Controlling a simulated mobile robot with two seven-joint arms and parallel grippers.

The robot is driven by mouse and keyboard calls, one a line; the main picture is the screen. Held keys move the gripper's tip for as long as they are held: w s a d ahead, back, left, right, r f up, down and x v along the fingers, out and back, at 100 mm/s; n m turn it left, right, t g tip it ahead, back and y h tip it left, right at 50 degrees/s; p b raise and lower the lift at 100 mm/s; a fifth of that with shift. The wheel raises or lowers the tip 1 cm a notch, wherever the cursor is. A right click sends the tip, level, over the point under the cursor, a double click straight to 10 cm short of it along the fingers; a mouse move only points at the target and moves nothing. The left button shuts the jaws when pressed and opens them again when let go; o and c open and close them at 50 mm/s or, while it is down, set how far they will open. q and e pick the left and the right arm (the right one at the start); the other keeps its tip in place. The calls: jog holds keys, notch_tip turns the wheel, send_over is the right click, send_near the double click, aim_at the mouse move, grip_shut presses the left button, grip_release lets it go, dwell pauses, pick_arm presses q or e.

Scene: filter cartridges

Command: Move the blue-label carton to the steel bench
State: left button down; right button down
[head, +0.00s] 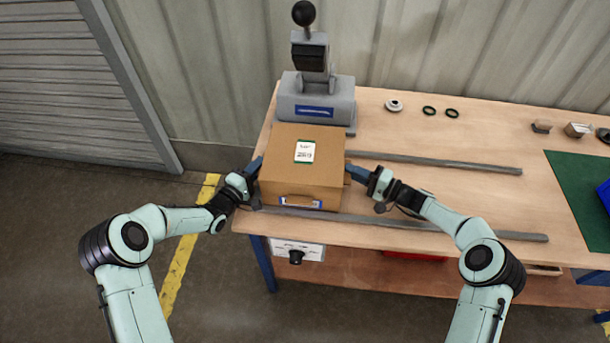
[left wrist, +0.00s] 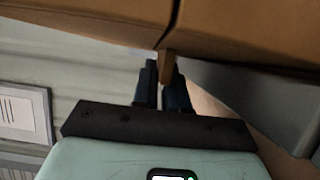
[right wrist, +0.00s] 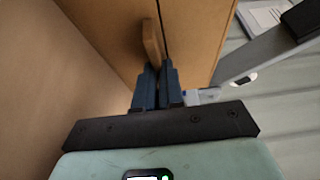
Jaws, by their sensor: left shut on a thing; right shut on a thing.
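A brown carton (head: 285,180) sits on the wooden workbench (head: 400,140), in front of the grey press. I cannot tell whether the carton touches the bench. No steel bench is identifiable.
A grey lever press (head: 315,100) stands right behind the carton. Two grey rails (head: 440,162) run along the bench. Small rings (head: 429,110) lie at the back, and a green mat (head: 575,185) is at the right. Open floor lies to the left past a yellow line.

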pick_arm(q)
jog(key=shift+r, duration=0.15)
pick_arm(e)
jog(key=shift+r, duration=0.15)
